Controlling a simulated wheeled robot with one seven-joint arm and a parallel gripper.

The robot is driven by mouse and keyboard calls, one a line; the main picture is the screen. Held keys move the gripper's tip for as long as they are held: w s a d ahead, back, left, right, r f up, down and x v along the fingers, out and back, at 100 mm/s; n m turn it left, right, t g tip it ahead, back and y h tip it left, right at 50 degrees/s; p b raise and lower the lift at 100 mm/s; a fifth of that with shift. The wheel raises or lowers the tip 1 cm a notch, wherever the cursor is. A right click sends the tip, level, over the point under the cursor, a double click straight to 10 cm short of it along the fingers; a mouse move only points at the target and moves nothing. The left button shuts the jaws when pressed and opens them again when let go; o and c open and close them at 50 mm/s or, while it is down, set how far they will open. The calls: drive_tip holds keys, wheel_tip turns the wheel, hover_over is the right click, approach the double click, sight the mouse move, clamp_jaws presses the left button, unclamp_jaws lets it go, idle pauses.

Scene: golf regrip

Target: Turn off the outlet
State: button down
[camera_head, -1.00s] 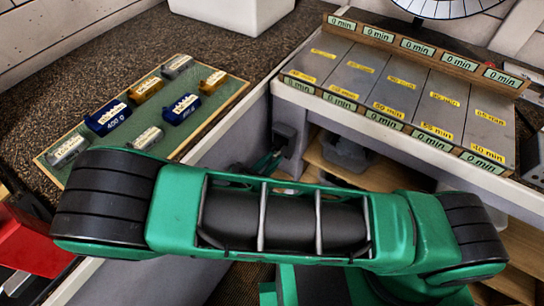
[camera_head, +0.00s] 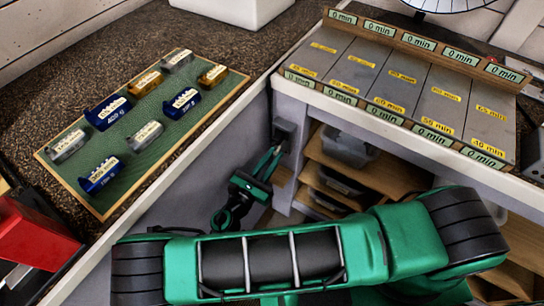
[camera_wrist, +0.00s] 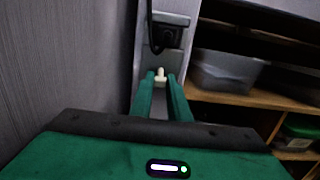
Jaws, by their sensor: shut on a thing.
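The outlet is probably the dark box (camera_head: 285,130) on the grey side panel under the right counter's left corner. In the wrist view it shows as a dark fitting (camera_wrist: 167,34) straight ahead. My gripper (camera_head: 274,154) is just below it in the head view, reaching up towards the panel. In the wrist view my green gripper fingers (camera_wrist: 161,78) are close together on a small cream-coloured piece (camera_wrist: 161,74), below the dark fitting. I cannot tell whether this piece is part of the outlet. The outlet's switch state is not readable.
A green board (camera_head: 90,184) with labelled blue, gold and grey blocks lies on the left counter. A rack of grey panels with minute labels (camera_head: 400,85) lies on the right counter. Wooden shelves with a grey bin (camera_head: 345,147) stand right of my gripper.

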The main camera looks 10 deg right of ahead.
drive_tip(key=shift+a+f, duration=0.1)
drive_tip(key=shift+a, duration=0.05)
drive_tip(key=c, duration=1.7)
unclamp_jaws()
drive_tip(key=v, duration=1)
drive_tip(key=shift+s+a, duration=0.2)
drive_tip(key=shift+s, duration=0.1)
drive_tip(key=shift+f, duration=0.1)
